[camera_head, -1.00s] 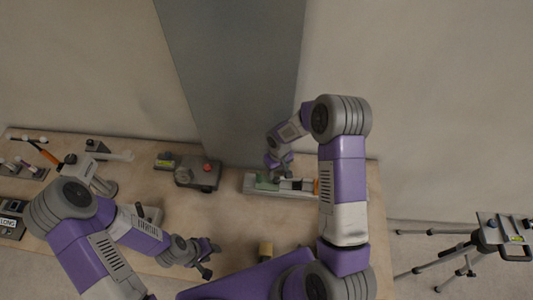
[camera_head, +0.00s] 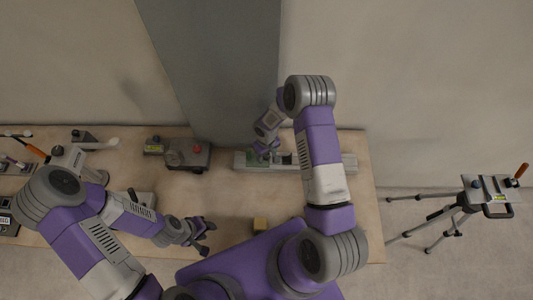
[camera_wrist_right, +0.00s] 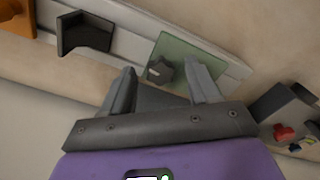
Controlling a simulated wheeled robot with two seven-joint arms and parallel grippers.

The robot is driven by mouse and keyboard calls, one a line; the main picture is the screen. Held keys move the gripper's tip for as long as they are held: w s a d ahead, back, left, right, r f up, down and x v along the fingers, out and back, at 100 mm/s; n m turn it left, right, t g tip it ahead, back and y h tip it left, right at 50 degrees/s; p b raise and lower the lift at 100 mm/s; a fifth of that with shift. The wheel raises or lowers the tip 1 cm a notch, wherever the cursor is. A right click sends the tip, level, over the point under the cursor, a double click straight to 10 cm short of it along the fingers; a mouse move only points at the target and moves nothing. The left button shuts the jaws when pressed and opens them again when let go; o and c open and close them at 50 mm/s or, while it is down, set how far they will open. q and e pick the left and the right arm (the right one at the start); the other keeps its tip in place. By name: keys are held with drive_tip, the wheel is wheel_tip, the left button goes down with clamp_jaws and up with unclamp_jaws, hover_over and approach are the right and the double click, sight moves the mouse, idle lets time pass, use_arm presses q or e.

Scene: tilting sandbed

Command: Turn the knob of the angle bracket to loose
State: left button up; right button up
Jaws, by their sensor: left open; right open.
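A dark lobed knob (camera_wrist_right: 160,70) sits on a translucent green plate (camera_wrist_right: 190,50) on a pale rail (camera_wrist_right: 128,40). A black angled bracket (camera_wrist_right: 84,33) stands on the same rail; I see no knob on it. I cannot tell which of these is the angle bracket. My right gripper (camera_wrist_right: 159,82) is open, its fingertips either side of the knob in the picture, with no contact visible. In the head view the right gripper (camera_head: 270,155) is over the rail (camera_head: 348,162), partly hiding its fittings. My left gripper (camera_head: 208,236) is open and empty over the table.
A grey device with a red knob (camera_head: 197,149) stands left of the rail. A tripod (camera_head: 462,200) stands off the table at right. Several items crowd the left end. An orange part (camera_wrist_right: 18,15) is beyond the black bracket.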

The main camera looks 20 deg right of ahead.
drive_tip(key=c, duration=1)
use_arm(q)
drive_tip(key=shift+f, duration=0.1)
use_arm(e)
drive_tip(key=shift+c, duration=0.2)
use_arm(q)
drive_tip(key=shift+f, duration=0.1)
wheel_tip(320, 180, down, 2)
drive_tip(key=shift+b, duration=1.2)
use_arm(e)
drive_tip(key=n, duration=0.2)
drive_tip(key=shift+f+n, duration=0.15)
drive_tip(key=shift+n, duration=0.25)
use_arm(q)
wheel_tip(320, 180, down, 2)
drive_tip(key=shift+f+b, duration=0.1)
drive_tip(key=shift+b, duration=0.95)
use_arm(e)
drive_tip(key=n, duration=0.3)
use_arm(q)
drive_tip(key=shift+f+b, duration=0.55)
drive_tip(key=shift+b, duration=0.05)
use_arm(e)
drive_tip(key=n, duration=0.4)
use_arm(q)
drive_tip(key=shift+f+b, duration=0.3)
drive_tip(key=shift+f, duration=0.05)
use_arm(e)
drive_tip(key=shift+n, duration=1.6)
drive_tip(key=shift+r, duration=0.2)
